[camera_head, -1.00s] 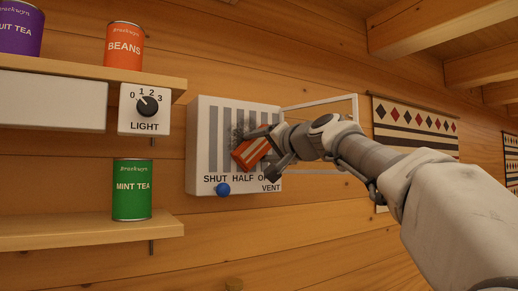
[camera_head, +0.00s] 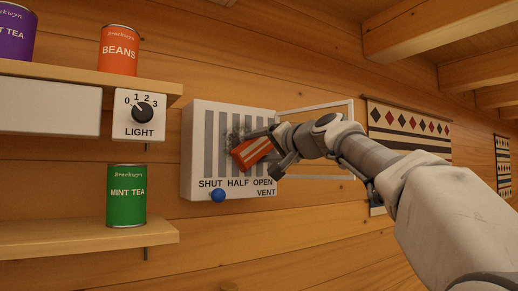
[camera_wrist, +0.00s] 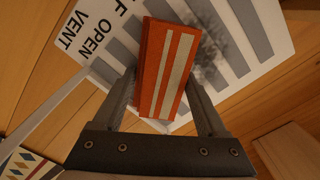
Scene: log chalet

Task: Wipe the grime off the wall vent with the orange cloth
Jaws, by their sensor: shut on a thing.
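The wall vent (camera_head: 192,150) is a white box with grey vertical slats, marked SHUT, HALF, OPEN and VENT. Its blue knob (camera_head: 218,195) is below the word SHUT. Dark grime (camera_head: 233,137) shows on the slats, left of and above the cloth; in the wrist view the dark smudge (camera_wrist: 207,35) is at the cloth's right. The orange cloth (camera_head: 250,153), a folded pad with pale stripes, is in front of the slats; I cannot tell whether it touches them. It also fills the middle of the wrist view (camera_wrist: 152,75). My gripper (camera_wrist: 165,95) is shut on the cloth.
A light dial (camera_head: 142,112) and shelves with a beans can (camera_head: 118,52), a purple tea can (camera_head: 14,35) and a mint tea can (camera_head: 126,195) are left of the vent. A pale open frame (camera_head: 352,140) stands at the vent's right. A patterned hanging (camera_head: 410,130) is further right.

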